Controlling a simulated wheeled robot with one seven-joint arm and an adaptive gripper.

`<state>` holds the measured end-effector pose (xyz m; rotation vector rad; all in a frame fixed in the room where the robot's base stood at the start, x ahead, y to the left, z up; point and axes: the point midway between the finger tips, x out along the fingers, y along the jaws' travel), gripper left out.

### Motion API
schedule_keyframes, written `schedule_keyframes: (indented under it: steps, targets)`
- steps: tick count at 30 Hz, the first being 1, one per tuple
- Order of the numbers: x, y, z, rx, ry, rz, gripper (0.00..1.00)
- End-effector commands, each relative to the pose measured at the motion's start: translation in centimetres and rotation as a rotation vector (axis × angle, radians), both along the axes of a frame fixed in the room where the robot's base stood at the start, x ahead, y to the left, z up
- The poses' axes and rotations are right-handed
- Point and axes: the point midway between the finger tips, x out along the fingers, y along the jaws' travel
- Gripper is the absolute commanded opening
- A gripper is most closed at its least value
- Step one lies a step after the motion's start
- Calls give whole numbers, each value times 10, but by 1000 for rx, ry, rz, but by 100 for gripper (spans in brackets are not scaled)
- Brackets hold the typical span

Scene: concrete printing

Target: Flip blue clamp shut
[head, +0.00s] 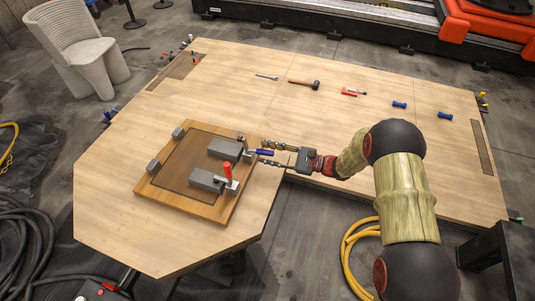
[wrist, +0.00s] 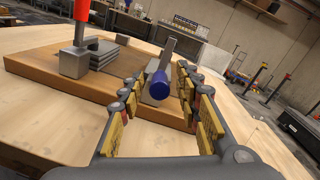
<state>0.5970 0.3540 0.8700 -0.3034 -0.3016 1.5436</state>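The blue clamp (head: 264,152) sits at the right edge of a wooden board (head: 150,192). In the wrist view its blue handle (wrist: 159,85) points towards the camera, between the fingers, with a grey metal bar standing up behind it. My gripper (head: 265,153) reaches in from the right with its fingers spread around the handle. In the wrist view the gripper (wrist: 157,88) is open, with a gap on each side of the handle. A second clamp with an upright red handle (head: 227,171) stands on the same board, to the left in the wrist view (wrist: 81,10).
Grey blocks (head: 206,180) lie under the clamps on the board. The wooden table (head: 120,225) is clear around the board. A mallet (head: 304,83), a red tool (head: 353,92) and two blue-handled items (head: 399,104) lie towards the table's far right. A yellow hose (head: 350,245) lies on the floor.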

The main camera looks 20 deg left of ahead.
Motion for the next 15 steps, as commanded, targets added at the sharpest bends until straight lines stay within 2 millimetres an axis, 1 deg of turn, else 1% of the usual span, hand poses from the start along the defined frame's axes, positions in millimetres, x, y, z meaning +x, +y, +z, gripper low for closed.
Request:
schedule_keyframes:
  steps: [7, 15]
  targets:
    - [0, 1, 0, 0, 0, 0, 33]
    - [0, 1, 0, 0, 0, 1, 18]
